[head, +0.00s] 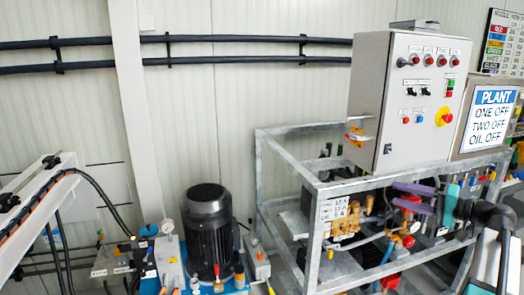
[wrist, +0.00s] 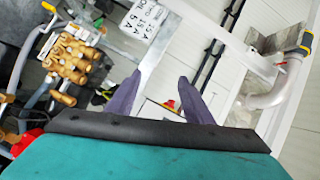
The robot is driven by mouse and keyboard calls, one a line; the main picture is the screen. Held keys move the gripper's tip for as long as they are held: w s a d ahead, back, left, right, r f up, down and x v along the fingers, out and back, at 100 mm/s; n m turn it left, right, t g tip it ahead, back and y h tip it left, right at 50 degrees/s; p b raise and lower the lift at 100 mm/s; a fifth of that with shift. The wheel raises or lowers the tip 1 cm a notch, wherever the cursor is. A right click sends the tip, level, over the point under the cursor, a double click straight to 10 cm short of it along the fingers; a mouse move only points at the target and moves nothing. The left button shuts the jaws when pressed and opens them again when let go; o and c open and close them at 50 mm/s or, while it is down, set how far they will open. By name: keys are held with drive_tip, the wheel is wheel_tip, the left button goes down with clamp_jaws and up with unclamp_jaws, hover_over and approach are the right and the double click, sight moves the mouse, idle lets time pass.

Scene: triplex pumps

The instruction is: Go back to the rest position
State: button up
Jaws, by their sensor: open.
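My gripper (head: 394,195) shows at the right of the head view, in front of the galvanised frame and below the grey control cabinet. Its two purple fingers point left and its teal body is behind them. In the wrist view my gripper (wrist: 160,76) is open, with the two fingers apart and nothing held between them. Past the fingers there are pale wall panels and a small red and yellow button, clear of the jaws.
The galvanised frame (head: 262,190) carries the control cabinet (head: 372,95) with its buttons. Brass valves (wrist: 68,72) are at the left of the wrist view. A black motor (head: 207,225) stands left of the frame. A PLANT sign (head: 490,118) is at the right.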

drive_tip(key=w+a+f+g, duration=0.2)
drive_tip(key=a+f+g, duration=0.1)
drive_tip(key=a+f, duration=0.8)
drive_tip(key=w+a+f+g, duration=0.1)
drive_tip(key=a+f+g, duration=0.1)
drive_tip(key=a+f, duration=0.85)
drive_tip(key=s+a+f+g, duration=0.2)
drive_tip(key=s+a+f, duration=0.15)
drive_tip(key=f, duration=0.35)
drive_tip(key=s+a+f+g, duration=0.2)
drive_tip(key=a+f, duration=0.3)
drive_tip(key=f, duration=0.3)
drive_tip(key=s+a+f+g, duration=0.1)
drive_tip(key=s+a+f, duration=0.2)
drive_tip(key=a+f, duration=0.3)
drive_tip(key=s+a+f+n+g+h+p, duration=0.1)
drive_tip(key=s+a+f+n+g+h, duration=0.15)
drive_tip(key=s+f, duration=0.8)
drive_tip(key=s+a+f+n+g+h, duration=0.1)
drive_tip(key=s+a+f+g+h, duration=0.25)
drive_tip(key=s+f, duration=0.7)
drive_tip(key=s+d+f+g+h, duration=0.2)
drive_tip(key=s+d+f, duration=0.1)
drive_tip(key=s, duration=0.7)
drive_tip(key=s+d+f+n+h, duration=0.1)
drive_tip(key=d+h, duration=0.2)
drive_tip(key=d, duration=0.5)
drive_tip(key=shift+s+n, duration=0.25)
drive_tip(key=shift+n, duration=0.1)
